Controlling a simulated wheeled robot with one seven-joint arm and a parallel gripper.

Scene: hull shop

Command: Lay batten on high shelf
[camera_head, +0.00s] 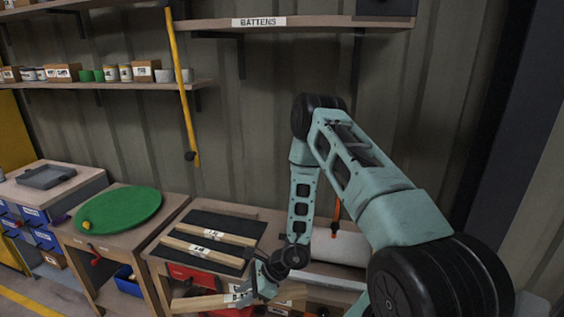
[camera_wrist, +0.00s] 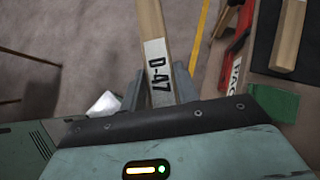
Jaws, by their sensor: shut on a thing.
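My gripper (camera_head: 262,284) is low in front of the workbench and shut on a wooden batten (camera_head: 199,301). In the wrist view the batten (camera_wrist: 152,22) carries a white label reading D-47 and stands out between the two fingers (camera_wrist: 157,90). The high shelf (camera_head: 310,22), labelled BATTENS, is on the wall well above my gripper. Two more labelled battens, an upper one (camera_head: 226,236) and a lower one (camera_head: 203,250), lie on a dark mat on the bench.
A yellow pole (camera_head: 181,85) stands against the wall left of the high shelf. A dark box (camera_head: 386,7) sits on that shelf's right end. A lower shelf (camera_head: 120,86) holds cans and small boxes. A green disc (camera_head: 118,211) lies on the left bench.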

